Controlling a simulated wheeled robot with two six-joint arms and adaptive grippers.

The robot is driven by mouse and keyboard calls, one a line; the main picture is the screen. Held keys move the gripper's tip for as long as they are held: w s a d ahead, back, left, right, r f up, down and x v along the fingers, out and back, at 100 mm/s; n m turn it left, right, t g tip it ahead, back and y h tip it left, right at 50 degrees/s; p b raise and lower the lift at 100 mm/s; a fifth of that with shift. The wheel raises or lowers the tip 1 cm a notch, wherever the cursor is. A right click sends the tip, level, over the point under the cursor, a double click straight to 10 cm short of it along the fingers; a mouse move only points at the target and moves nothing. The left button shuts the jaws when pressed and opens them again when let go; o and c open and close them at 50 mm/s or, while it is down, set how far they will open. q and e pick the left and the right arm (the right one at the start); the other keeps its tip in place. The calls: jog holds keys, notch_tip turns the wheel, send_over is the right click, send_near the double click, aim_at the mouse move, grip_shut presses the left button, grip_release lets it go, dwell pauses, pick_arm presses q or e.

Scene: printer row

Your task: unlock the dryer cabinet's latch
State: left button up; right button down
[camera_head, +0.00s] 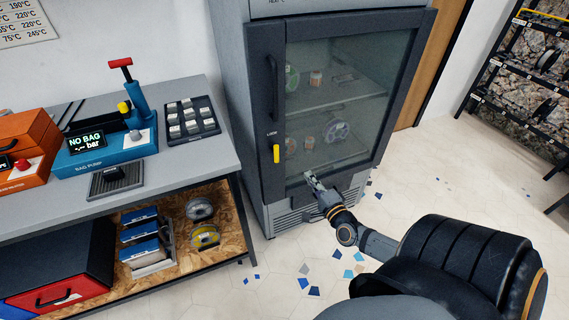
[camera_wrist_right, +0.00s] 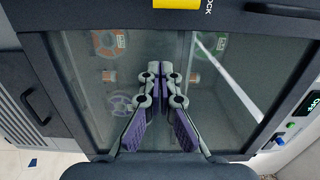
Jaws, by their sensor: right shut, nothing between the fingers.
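The dryer cabinet (camera_head: 246,100) stands against the wall, its glass door (camera_head: 350,80) shut in a dark frame. The yellow latch (camera_head: 277,153) sits upright on the left side of the door frame, below the dark door handle (camera_head: 273,85). In the right wrist view the latch (camera_wrist_right: 177,3) is cut off by the top edge, beside "LOCK" lettering. My right gripper (camera_head: 312,180) is in front of the lower part of the door, below and right of the latch and apart from it. In the wrist view its fingers (camera_wrist_right: 162,68) are together and empty. My left gripper is not in view.
A workbench (camera_head: 190,165) with a blue bag pump (camera_head: 105,155), a dark tray of small containers (camera_head: 187,120) and an orange case (camera_head: 25,135) stands left of the cabinet. Spools lie inside the cabinet. A dark rack (camera_head: 520,70) stands at far right. The floor to the right is mostly clear.

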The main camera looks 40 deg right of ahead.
aim_at(275, 151)
jog(key=w+a+b, duration=0.1)
jog(key=w+a, duration=0.1)
jog(key=w, duration=0.9)
